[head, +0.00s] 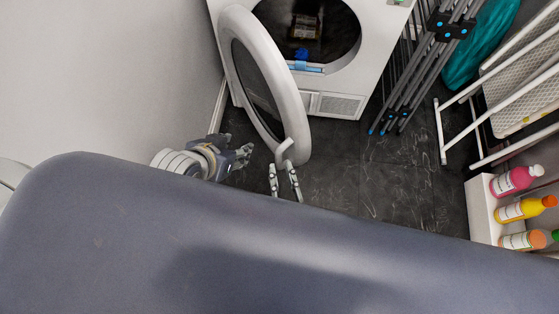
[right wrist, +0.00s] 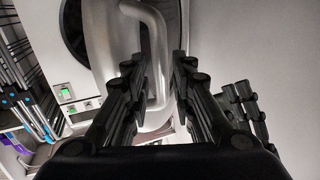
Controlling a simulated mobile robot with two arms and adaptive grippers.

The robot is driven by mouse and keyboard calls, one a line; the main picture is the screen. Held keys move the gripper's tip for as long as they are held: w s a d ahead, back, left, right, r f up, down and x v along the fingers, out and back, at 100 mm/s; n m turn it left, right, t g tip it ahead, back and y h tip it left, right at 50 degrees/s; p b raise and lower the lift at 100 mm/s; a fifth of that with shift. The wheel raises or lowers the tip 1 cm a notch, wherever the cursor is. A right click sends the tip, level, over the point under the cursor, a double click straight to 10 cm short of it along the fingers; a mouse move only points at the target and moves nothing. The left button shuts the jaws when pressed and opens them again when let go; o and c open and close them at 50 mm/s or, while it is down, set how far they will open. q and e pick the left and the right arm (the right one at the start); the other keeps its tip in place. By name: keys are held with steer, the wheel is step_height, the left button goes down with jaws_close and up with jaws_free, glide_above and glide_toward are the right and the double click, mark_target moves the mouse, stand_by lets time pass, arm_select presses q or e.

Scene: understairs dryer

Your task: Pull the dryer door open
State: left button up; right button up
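The white dryer (head: 375,50) stands at the top of the head view with its round opening uncovered. Its round door (head: 233,22) stands swung out to the left. The door's curved handle (head: 285,149) is at its lower edge; it also shows in the right wrist view (right wrist: 158,50). My right gripper (head: 283,180) is open just below the handle; in the right wrist view its fingers (right wrist: 160,75) lie either side of the handle, apparently not clamped. My left gripper (head: 240,157) is open and empty, left of the handle, near the door's lower rim.
A wall (head: 110,70) rises close on the left. A folded grey rack (head: 415,75) and a white-framed folding item (head: 520,85) stand right of the dryer. Several bottles (head: 510,181) stand on a white shelf (head: 482,210) at right. The dark floor (head: 360,190) between is clear.

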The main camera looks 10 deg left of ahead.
steer(key=v, duration=0.8)
